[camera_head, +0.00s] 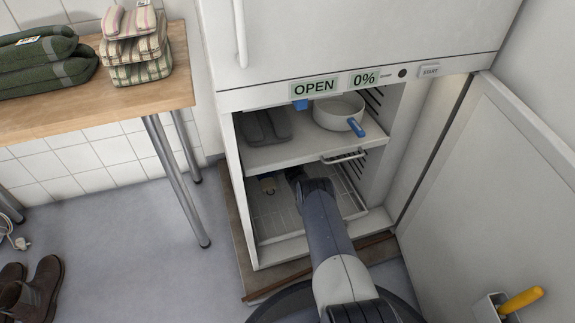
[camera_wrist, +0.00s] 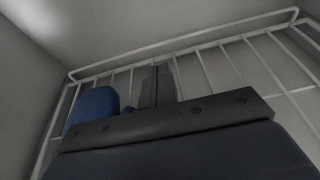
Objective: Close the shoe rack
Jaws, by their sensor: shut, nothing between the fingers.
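A white cabinet stands open, with a shelf (camera_head: 290,152) above and a white wire rack (camera_head: 275,214) in its lower compartment; I take this wire rack to be the shoe rack. The rack shows in the wrist view as white bars with a rim (camera_wrist: 190,47). My gripper (camera_head: 293,174) reaches into the lower compartment, under the shelf and over the rack. Its dark fingers (camera_wrist: 157,84) are together and hold nothing. My arm hides part of the rack. I cannot tell whether the fingers touch it.
The cabinet door (camera_head: 495,170) stands open at the right, with a yellow handle (camera_head: 521,299) in a holder on it. A white pan (camera_head: 339,112) and grey shoe-like items (camera_head: 262,126) are on the shelf. A wooden table (camera_head: 95,100) stands left; boots (camera_head: 36,293) are on the floor.

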